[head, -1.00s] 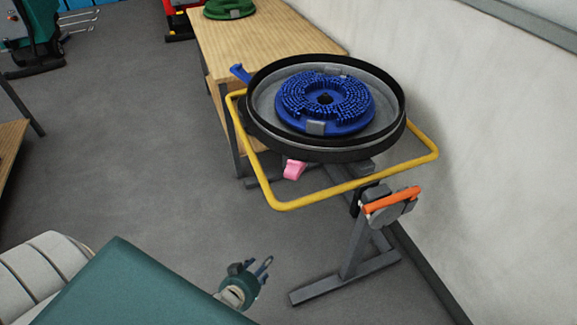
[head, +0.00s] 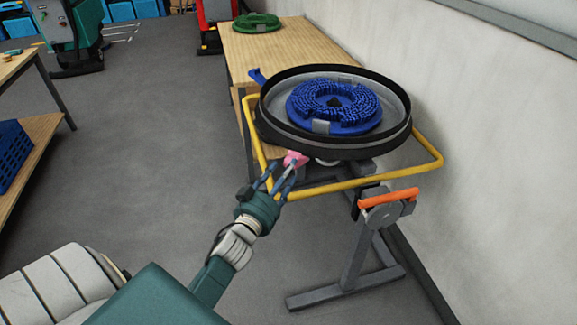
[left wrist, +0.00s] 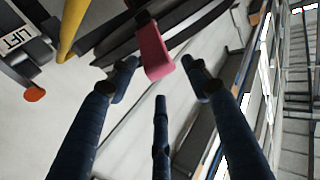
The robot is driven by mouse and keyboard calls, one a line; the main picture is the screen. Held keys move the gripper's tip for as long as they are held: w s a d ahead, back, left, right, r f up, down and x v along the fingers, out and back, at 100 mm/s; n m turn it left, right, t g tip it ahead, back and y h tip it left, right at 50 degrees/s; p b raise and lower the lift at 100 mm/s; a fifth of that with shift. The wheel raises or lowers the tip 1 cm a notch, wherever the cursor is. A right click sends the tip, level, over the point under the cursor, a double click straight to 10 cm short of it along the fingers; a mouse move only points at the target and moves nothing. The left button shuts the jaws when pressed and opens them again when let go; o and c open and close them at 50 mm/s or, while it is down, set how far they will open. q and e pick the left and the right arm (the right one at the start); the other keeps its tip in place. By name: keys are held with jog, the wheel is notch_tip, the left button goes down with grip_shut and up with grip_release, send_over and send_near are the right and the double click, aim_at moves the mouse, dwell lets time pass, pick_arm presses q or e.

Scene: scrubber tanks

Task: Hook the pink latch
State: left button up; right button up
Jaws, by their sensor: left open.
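The pink latch (head: 296,159) hangs under the near left edge of the round black-rimmed tank pan (head: 268,130). It also shows in the left wrist view (left wrist: 153,52), hanging from the pan's dark underside. My left gripper (head: 280,172) is open, its fingers reaching up toward the latch, with the tips right by it in the head view. In the left wrist view the latch is just beyond and between the spread fingertips (left wrist: 158,85); I cannot tell whether they touch it. My right gripper is not in view.
A yellow tube frame (head: 345,186) runs around the pan, close beside my left gripper. A blue brush (head: 330,128) lies in the pan. An orange handle (head: 388,198) sits on the grey stand. A wooden table (head: 262,50) stands behind; the floor at left is open.

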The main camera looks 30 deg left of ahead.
pick_arm(q)
jog(key=shift+w+a, duration=0.2)
jog(key=shift+w, duration=1.25)
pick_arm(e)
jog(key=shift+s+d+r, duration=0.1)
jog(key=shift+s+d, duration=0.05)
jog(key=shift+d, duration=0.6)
pick_arm(q)
jog(key=shift+c, duration=0.5)
